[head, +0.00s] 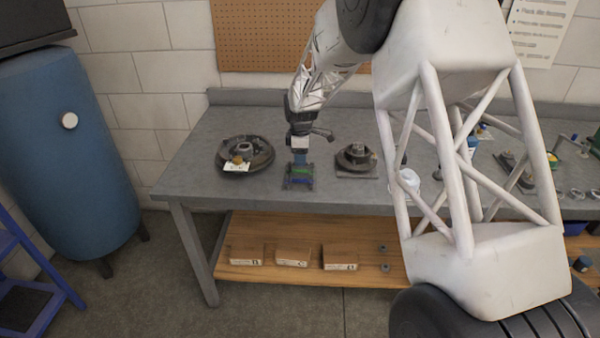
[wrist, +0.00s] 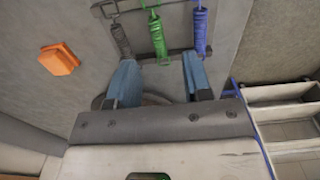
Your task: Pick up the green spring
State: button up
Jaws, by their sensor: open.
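The green spring (wrist: 157,36) hangs or lies in the middle of a dark rack (wrist: 176,54), with a black spring (wrist: 121,41) to its left and a blue spring (wrist: 200,32) to its right. In the head view the green spring (head: 300,171) is small on the workbench, just below my gripper (head: 299,156). My gripper also shows in the wrist view (wrist: 161,62), its two blue fingers open and apart. The green spring appears just beyond the gap between the fingertips. Nothing is between the fingers; I cannot tell the exact height above the rack.
A dark round part with a tag (head: 262,158) sits left of the rack, and another round part (head: 357,158) sits right. An orange block (wrist: 58,58) shows in the wrist view. Small boxes (head: 292,257) stand on the lower shelf. A blue tank (head: 60,140) stands left of the workbench (head: 190,180).

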aim_at(300, 171)
jog(key=shift+f, duration=0.1)
jog(key=shift+w+a+f, duration=0.1)
jog(key=shift+w+f, duration=0.05)
jog(key=shift+f, duration=2.35)
jog(key=shift+c, duration=0.2)
grip_shut()
